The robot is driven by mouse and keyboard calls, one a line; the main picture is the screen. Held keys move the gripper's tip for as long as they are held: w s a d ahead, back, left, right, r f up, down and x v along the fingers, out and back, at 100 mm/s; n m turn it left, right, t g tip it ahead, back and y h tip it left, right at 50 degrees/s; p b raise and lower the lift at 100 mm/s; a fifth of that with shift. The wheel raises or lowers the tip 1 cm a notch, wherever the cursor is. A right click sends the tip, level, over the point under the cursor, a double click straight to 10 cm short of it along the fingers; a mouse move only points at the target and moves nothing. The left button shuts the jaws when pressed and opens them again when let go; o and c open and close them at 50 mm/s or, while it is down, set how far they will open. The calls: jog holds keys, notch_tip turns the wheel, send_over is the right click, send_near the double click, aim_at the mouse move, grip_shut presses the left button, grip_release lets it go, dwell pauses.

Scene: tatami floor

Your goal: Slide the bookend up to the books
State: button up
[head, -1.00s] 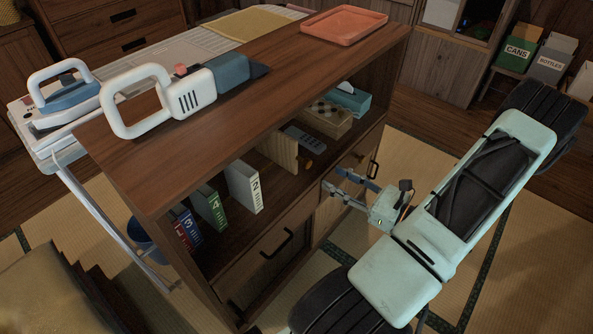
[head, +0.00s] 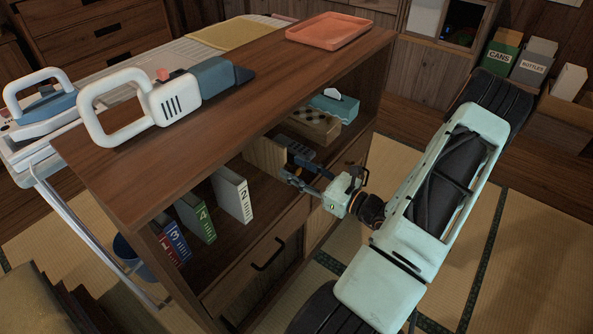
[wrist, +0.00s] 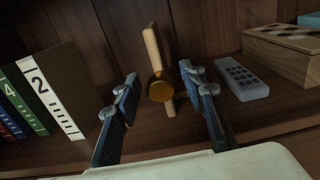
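The bookend, a light wooden panel (head: 265,158), stands upright on the open shelf. In the wrist view it shows nearly edge-on (wrist: 154,48), with a round amber knob (wrist: 161,90) facing me. The books stand to its left: white number 2 (head: 232,194), green number 4 (head: 197,217), then blue and red ones (head: 172,238). A clear gap separates book 2 from the bookend. My gripper (wrist: 159,78) is open, one finger each side of the knob, with space showing on both sides. In the head view my gripper (head: 291,170) is at the shelf opening and hides the knob.
A grey remote (wrist: 238,78) lies right of the bookend, close to my right finger. Beyond it are a checkered wooden box (head: 314,124) and a teal tissue box (head: 336,104). The cabinet top (head: 225,122) overhangs the shelf. Shelf floor between book 2 and bookend is free.

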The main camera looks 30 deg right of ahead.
grip_shut()
dwell(0.3)
jog(key=s+a, duration=0.1)
jog(key=a, duration=0.1)
jog(key=s+a+p, duration=0.1)
jog(key=a, duration=0.2)
jog(key=s+a, duration=0.1)
jog(key=a, duration=0.2)
jog(key=shift+p, duration=0.35)
grip_release()
jog(key=shift+w, duration=0.1)
